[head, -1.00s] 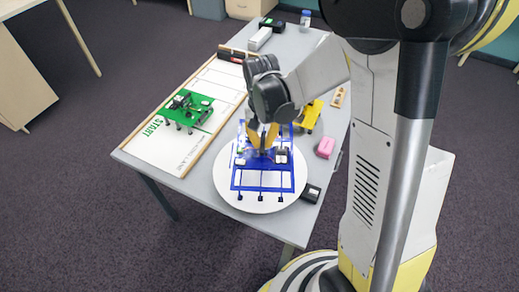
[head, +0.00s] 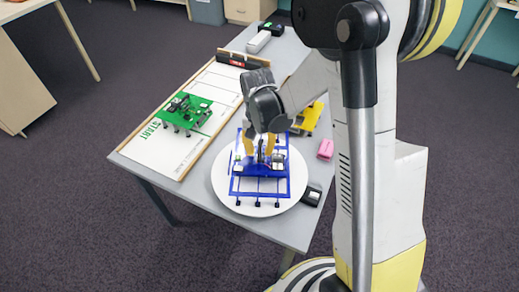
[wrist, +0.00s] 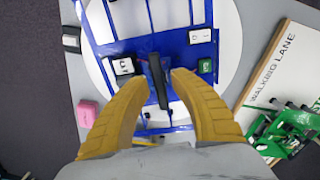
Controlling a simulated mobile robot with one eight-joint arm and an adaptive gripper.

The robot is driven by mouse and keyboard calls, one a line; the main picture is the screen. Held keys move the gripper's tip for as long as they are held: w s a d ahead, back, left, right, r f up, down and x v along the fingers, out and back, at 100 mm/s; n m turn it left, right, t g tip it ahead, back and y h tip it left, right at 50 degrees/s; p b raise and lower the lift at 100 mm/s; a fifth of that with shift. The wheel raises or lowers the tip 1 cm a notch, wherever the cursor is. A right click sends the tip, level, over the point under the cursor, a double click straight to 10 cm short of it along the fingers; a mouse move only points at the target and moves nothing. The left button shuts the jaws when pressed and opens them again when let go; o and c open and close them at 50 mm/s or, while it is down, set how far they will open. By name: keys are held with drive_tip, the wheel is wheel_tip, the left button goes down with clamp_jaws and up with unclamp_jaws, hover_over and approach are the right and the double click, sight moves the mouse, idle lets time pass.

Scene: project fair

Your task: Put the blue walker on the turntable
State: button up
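The blue walker (head: 262,185), a flat blue frame with small dark feet, rests on the white round turntable (head: 221,175). Its near feet are inside the turntable's front rim. My gripper (head: 260,153) is low over the walker's middle. In the wrist view, the two yellow fingers (wrist: 158,77) stand apart on either side of the walker's dark upright middle piece (wrist: 159,82), with a narrow gap at each side. The gripper looks open around it. The walker (wrist: 125,47) fills much of that view; my gripper hides its far part in the head view.
A green walker (head: 184,113) stands on the white walking lane board (head: 160,145) at left. A yellow walker (head: 309,117) is behind the turntable. A pink block (head: 325,149) and a dark box (head: 312,194) lie close to the turntable's right.

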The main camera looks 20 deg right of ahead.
wheel_tip(320, 180, up, 12)
drive_tip(key=p, duration=0.4)
drive_tip(key=s+r+n+t, duration=0.4)
drive_tip(key=s+r+t, duration=0.3)
drive_tip(key=s+r, duration=0.4)
drive_tip(key=shift+s+r+n, duration=0.3)
drive_tip(key=shift+s+r, duration=0.1)
drive_tip(key=shift+s, duration=1.75)
